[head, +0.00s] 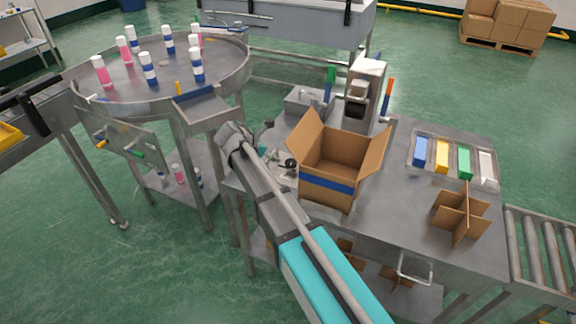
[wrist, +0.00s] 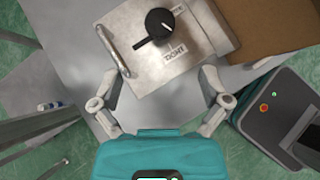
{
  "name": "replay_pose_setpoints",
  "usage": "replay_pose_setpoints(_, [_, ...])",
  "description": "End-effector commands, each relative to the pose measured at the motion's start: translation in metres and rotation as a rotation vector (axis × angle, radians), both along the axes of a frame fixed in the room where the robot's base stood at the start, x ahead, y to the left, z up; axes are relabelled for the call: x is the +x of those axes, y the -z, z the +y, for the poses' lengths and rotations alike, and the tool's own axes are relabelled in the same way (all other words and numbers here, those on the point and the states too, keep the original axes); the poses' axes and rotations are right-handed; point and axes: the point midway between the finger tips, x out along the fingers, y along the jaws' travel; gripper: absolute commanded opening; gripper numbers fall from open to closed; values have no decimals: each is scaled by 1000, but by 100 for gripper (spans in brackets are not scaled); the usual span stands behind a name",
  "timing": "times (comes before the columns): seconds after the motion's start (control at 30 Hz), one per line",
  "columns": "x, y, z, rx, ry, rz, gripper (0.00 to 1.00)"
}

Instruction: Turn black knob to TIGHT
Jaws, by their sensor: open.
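The black knob (wrist: 160,23) sits on a light metal box (wrist: 196,42) in the wrist view. It is round, with a white line on top and a dark bar reaching to the lower left. A printed label (wrist: 175,53) lies below it and reads like TIGHT; another label near the top edge is too small to read. My gripper (wrist: 158,76) is open and empty, its two fingers spread on either side of the box's near edge, short of the knob. In the head view my arm mostly hides this spot; a small dark round part (head: 291,163) shows there.
A metal handle (wrist: 113,50) stands on the box's left side. An open cardboard box (head: 328,180) is close on the right. A grey unit with a red button (wrist: 264,108) is at right in the wrist view. A round table (head: 125,85) with bottles stands left.

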Motion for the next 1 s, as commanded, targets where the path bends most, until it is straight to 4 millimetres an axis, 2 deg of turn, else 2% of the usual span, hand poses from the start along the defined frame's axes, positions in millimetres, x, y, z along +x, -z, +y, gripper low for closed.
replay_pose_setpoints(0.03, [3, 8, -3, 0, 1, 0, 96])
replay_pose_setpoints(0.6, [32, 53, -36, 0, -1, -1, 96])
replay_pose_setpoints(1.0, [45, 72, -52, 0, -3, 0, 96])
